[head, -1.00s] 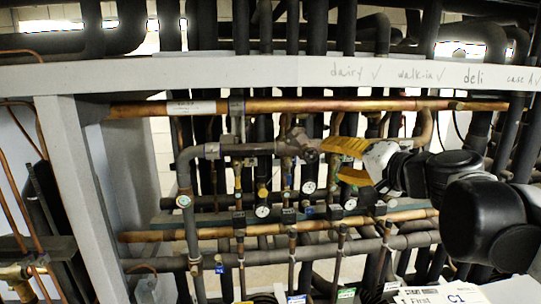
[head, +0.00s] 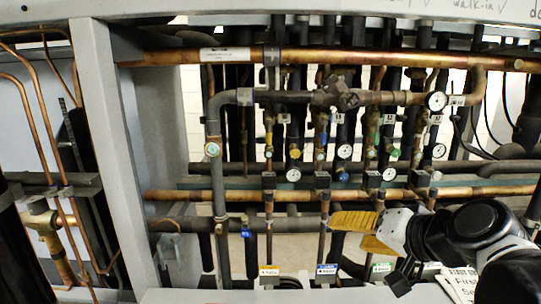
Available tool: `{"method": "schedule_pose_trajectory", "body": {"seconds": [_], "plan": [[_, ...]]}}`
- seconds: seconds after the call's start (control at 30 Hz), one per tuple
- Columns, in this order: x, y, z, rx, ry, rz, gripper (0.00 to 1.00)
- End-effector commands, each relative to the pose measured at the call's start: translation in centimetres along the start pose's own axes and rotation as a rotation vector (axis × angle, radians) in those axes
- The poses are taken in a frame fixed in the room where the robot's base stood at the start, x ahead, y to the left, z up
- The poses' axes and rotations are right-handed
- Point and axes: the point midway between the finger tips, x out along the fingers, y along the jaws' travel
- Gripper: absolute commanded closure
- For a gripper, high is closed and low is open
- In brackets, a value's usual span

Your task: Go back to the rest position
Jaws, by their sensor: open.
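My gripper (head: 347,232) shows in the head view at lower right of centre, with two yellow fingers pointing left. The fingers are apart and nothing is between them. They are in front of the lower pipes of the compressor rack, near a copper pipe (head: 300,194) that runs across. I cannot tell whether the fingers touch any pipe. My arm comes in from the lower right and hides part of the rack there.
A grey upright post (head: 103,150) stands at the left. An upper copper pipe (head: 230,56), a brown valve (head: 341,97) and several gauges (head: 344,152) fill the rack. Coloured tags (head: 327,269) hang below. A pale surface (head: 230,296) runs along the bottom edge.

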Motion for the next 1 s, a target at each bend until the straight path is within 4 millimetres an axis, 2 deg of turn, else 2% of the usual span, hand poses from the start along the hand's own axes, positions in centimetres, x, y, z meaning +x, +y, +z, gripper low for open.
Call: {"method": "schedule_pose_trajectory", "body": {"seconds": [0.03,0.2,0.3,0.43,0.5,0.63,1.0], "plan": [[2.2,3.0,4.5,-0.043,-0.034,0.032,0.42],[5.5,10.1,14.4,-0.194,-0.134,0.163,0.42],[7.0,14.6,19.5,-0.282,-0.18,0.243,0.42],[8.4,19.4,24.4,-0.381,-0.22,0.334,0.42],[8.8,21.3,26.0,-0.42,-0.232,0.372,0.42],[9.0,23.3,27.6,-0.467,-0.244,0.417,0.42],[8.8,23.6,27.7,-0.48,-0.246,0.431,0.42]]}}
